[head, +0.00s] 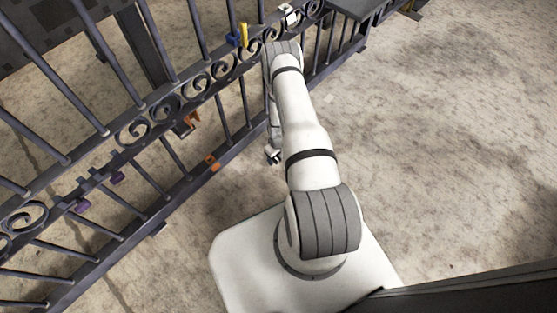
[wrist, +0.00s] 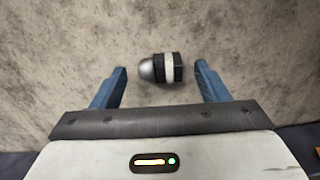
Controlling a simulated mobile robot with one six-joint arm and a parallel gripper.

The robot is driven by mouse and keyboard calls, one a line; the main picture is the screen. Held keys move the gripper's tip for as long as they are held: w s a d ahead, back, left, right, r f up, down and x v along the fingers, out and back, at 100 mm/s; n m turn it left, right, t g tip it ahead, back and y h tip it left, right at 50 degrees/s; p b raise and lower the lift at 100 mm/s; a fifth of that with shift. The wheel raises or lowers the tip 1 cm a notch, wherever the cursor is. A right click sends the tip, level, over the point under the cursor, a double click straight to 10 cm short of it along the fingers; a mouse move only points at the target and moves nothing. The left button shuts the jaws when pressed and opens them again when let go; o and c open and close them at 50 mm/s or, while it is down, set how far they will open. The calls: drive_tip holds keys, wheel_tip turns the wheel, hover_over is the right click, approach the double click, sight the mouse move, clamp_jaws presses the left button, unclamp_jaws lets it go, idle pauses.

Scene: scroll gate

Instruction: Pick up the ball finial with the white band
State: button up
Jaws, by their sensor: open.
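The ball finial with the white band (wrist: 168,68) lies on its side on the stone floor in the wrist view. It has a grey rounded end at the left, a white band in the middle and dark parts on both sides of the band. My gripper (wrist: 162,78) is open, with blue fingers to the left and right of the finial and clear gaps on both sides. The finial sits at about the level of the fingertips in the picture; the height between them is hard to tell. In the head view my gripper (head: 273,157) hangs low beside the gate, and the finial cannot be made out.
A dark iron scroll gate (head: 165,108) runs diagonally close to the left of my arm. It carries orange pieces (head: 212,162), purple pieces (head: 117,178) and a yellow piece (head: 243,35). A dark edge (head: 480,290) lies at lower right. The floor at right is clear.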

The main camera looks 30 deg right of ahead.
drive_tip(key=shift+c, duration=0.5)
drive_tip(key=c, duration=1.1)
